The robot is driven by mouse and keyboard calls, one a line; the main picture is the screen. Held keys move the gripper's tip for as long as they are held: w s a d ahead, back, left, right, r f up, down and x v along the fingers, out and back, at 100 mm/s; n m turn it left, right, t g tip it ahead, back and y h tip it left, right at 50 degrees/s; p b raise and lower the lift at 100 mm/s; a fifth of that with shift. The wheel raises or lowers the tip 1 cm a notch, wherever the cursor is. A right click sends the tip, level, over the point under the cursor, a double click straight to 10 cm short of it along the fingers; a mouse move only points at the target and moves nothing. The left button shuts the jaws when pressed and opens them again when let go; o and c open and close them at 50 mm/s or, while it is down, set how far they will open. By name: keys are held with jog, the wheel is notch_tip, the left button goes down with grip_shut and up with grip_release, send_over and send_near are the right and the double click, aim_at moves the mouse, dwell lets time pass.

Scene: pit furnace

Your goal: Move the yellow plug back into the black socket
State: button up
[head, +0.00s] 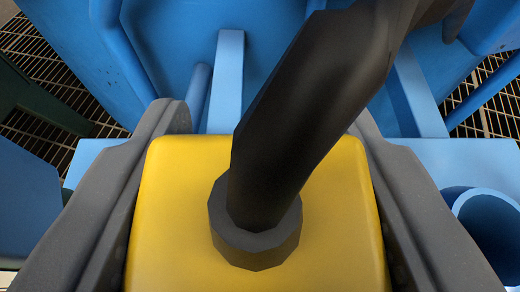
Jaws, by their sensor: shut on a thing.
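The yellow plug (175,215) fills the lower middle of the view, a rounded yellow block. A thick black cable (305,105) rises from a dark collar on its near face and runs up to the right, covering part of the plug. My gripper (268,160) is shut on the plug, with one dark grey jaw along its left side and one along its right side. The black socket is not seen. The far side of the plug is hidden, so I cannot tell what it touches.
A blue metal structure with walls and bars (228,75) stands behind the plug. A blue round tube (490,225) opens at the right edge. Dark floor grating (45,60) shows at the upper left and also at the right.

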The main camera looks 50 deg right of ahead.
jog(key=shift+f, duration=0.45)
jog(key=o, duration=0.7)
jog(key=shift+p+v, duration=2.65)
jog(key=shift+v, duration=2.8)
jog(key=shift+w, duration=0.1)
